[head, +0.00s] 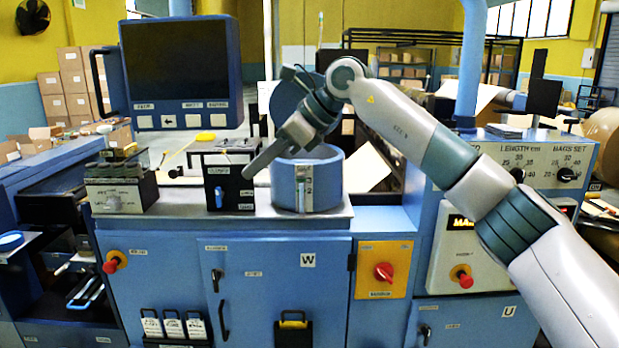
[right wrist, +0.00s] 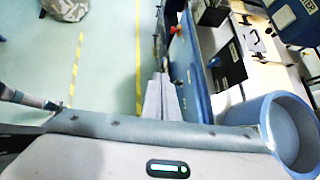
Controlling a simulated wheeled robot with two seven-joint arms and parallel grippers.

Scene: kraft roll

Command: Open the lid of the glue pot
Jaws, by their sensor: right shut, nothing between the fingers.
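The glue pot (head: 318,189) is a blue cylinder on the machine's worktop. Its blue round lid (head: 289,97) stands raised, tilted up behind the pot, partly hidden by my right arm. The pot's hollow inside shows in the right wrist view (right wrist: 283,122). My right gripper (head: 247,176) is shut and empty, its fingers pointing down and left in front of the pot's left side. The shut fingers also show in the right wrist view (right wrist: 165,95), to the left of the pot. My left gripper is not clearly in view.
A black box with a blue knob (head: 230,182) stands just left of the pot, close to my fingertips. A screen (head: 182,72) rises behind it. A control panel (head: 545,160) stands at the right.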

